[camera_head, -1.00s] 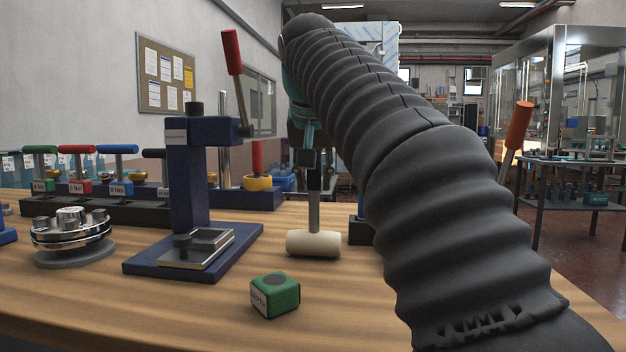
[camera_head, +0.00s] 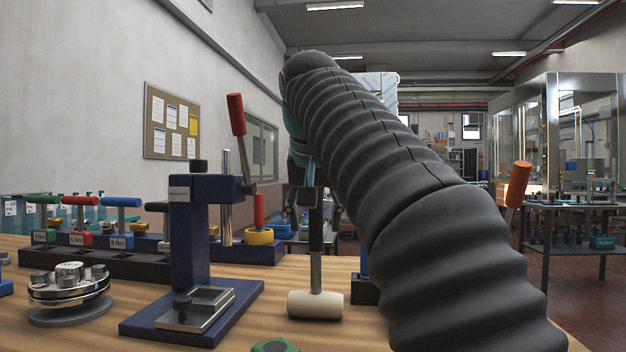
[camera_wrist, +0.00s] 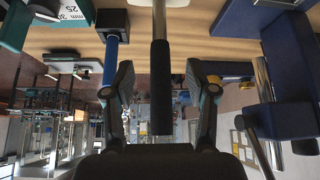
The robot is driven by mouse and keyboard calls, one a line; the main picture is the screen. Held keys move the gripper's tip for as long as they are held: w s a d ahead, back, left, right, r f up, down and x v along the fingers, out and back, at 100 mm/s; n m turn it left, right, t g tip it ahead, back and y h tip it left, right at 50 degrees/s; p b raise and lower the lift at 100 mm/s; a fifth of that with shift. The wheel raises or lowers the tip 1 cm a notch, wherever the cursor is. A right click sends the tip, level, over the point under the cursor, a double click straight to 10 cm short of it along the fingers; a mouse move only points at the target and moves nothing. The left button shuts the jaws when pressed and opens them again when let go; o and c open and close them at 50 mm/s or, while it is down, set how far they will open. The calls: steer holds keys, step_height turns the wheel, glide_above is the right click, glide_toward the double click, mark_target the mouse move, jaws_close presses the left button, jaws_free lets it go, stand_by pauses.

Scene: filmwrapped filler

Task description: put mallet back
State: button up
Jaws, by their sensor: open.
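The mallet has a cream head (camera_head: 316,305) and a black grip at the top of its handle. It stands upright on the wooden table, head down. In the wrist view, its black handle (camera_wrist: 161,88) runs between the two fingers of my gripper (camera_wrist: 160,78), with a visible gap on either side. My gripper is open and shows in the head view (camera_head: 308,195) at the top of the handle. My dark ribbed arm hides the table to the right of the mallet.
A blue press (camera_head: 188,250) with a red-handled lever stands left of the mallet. A dark block (camera_head: 364,290) sits close at its right. A silver flanged part (camera_head: 68,290), a rack of coloured T-handles (camera_head: 95,262) and a green block (camera_head: 274,346) share the table.

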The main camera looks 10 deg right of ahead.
steer(key=v, duration=0.7)
steer(key=shift+s+r, duration=0.15)
steer(key=shift+r, duration=0.2)
